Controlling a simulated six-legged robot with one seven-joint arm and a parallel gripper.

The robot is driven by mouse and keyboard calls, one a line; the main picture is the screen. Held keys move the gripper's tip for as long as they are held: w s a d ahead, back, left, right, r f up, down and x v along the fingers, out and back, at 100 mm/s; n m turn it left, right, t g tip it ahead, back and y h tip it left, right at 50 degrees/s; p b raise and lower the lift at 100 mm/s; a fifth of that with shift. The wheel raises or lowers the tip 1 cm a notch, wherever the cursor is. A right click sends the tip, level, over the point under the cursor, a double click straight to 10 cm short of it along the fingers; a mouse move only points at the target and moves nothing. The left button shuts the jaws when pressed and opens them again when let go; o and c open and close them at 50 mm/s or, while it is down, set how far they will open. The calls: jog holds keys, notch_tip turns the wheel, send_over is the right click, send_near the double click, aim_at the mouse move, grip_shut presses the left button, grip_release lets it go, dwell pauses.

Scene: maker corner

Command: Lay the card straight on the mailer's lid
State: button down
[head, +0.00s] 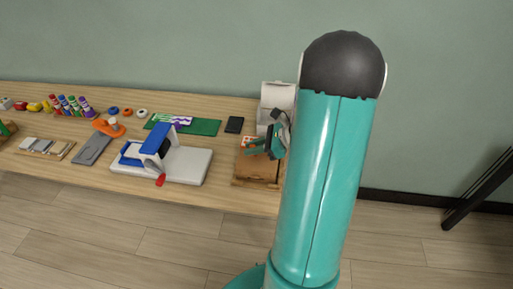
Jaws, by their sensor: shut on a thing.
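The mailer (258,172) is a brown cardboard box at the right end of the wooden table, partly hidden by my teal arm. My gripper (255,146) is over the far part of its lid, with its green fingers pointing left. A small red-and-white piece (248,139), which looks like the card, shows at the fingers. My gripper is shut on it. The view is too small to tell whether the card touches the lid or how straight it lies.
A white roll holder (276,97) stands behind the mailer. A black flat case (234,125) and a green mat (205,127) lie to the left. A blue-and-white press (157,150) on a grey base stands farther left. Bare table lies between base and mailer.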

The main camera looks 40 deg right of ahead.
aim_at(257, 168)
jog(key=shift+s+d+f, duration=0.25)
jog(key=shift+s, duration=0.1)
jog(key=shift+f, duration=2.85)
jog(key=shift+n, duration=0.3)
jog(key=shift+f, duration=0.5)
jog(key=c, duration=1.2)
grip_release()
jog(key=shift+c, duration=0.2)
jog(key=shift+d, duration=0.1)
jog(key=v, duration=1.4)
jog(key=shift+d, duration=0.15)
